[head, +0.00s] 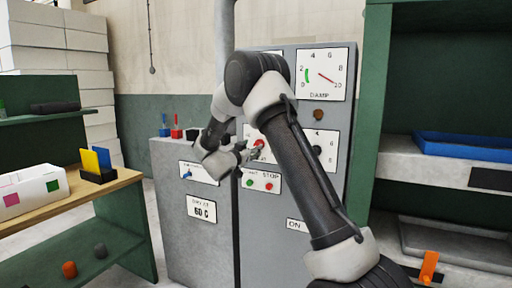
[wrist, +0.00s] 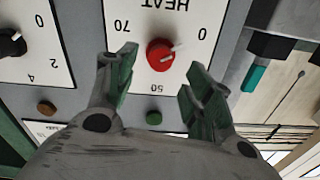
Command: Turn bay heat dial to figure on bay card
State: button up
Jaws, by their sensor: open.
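The red heat dial (wrist: 160,54) sits on a white plate marked HEAT, upside down in the wrist view. Its white pointer line aims to the picture's right, near a 0; 50 and 70 are also printed. My gripper (wrist: 163,88) is open, its green-padded fingers on either side and just short of the dial, with no contact visible. In the head view the dial (head: 259,143) shows red beside my gripper (head: 252,152), and my arm hides part of its plate.
A black dial (head: 317,150) is right of the heat dial, below the DAMP gauge (head: 322,76). START and STOP buttons (head: 262,183) are below. A plate with a blue switch (head: 198,173) is to the left.

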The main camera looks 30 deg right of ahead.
jog(key=x, duration=0.5)
jog(key=shift+w+d, duration=0.25)
jog(key=shift+d, duration=0.05)
jog(key=c, duration=1)
